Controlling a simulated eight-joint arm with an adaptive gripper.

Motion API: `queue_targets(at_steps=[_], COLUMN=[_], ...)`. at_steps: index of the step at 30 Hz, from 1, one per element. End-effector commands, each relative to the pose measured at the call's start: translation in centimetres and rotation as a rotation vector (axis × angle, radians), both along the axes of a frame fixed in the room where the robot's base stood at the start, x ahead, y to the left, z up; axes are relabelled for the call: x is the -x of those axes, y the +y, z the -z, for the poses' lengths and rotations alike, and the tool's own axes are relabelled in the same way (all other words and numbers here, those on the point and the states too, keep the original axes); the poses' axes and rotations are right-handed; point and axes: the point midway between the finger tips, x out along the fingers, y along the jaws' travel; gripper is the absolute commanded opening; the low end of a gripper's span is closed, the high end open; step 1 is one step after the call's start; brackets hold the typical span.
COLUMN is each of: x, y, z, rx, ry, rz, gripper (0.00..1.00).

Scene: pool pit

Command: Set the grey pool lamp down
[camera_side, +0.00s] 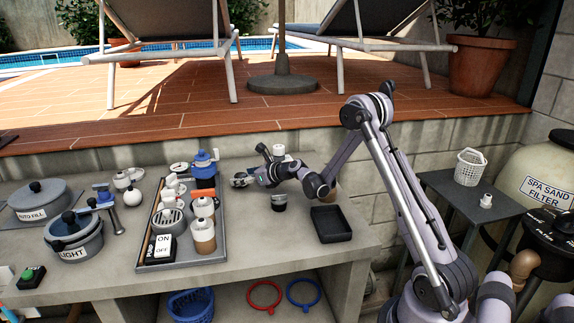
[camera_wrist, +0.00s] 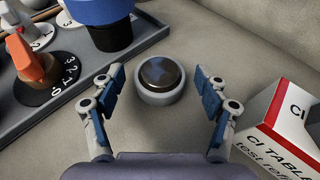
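The grey pool lamp (camera_wrist: 160,80) is a short round body with a pale grey rim and a dark face bearing a bluish star shape. In the wrist view it sits upright on the grey counter, between and just beyond my fingertips. My gripper (camera_wrist: 160,86) is open, with a visible gap on both sides of the lamp and nothing held. In the side view my gripper (camera_side: 252,179) is low over the counter, right of the tool tray; the lamp is hard to make out there.
A grey tray (camera_wrist: 108,62) with a blue-topped device and an orange-handled valve (camera_wrist: 38,66) is close on the left. A white and red box (camera_wrist: 280,125) is close on the right.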

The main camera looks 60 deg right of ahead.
Motion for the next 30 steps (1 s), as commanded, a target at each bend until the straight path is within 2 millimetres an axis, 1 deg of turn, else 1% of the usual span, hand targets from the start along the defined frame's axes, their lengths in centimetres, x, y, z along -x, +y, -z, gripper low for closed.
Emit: queue_targets(at_steps=[9,11,14,24,30], x=[0.0,0.5,1.8,8.0,10.3], y=[0.0,-0.1,-0.1,-0.1,-0.1], z=[-0.3,-0.5,-1.0,-3.5,-4.5], rx=[0.0,0.0,0.0,-0.001,-0.001], ry=[0.0,0.0,0.001,0.0,0.0], rz=[0.0,0.001,0.001,0.003,0.001], gripper=[0.75,0.75,0.75,0.75,0.75])
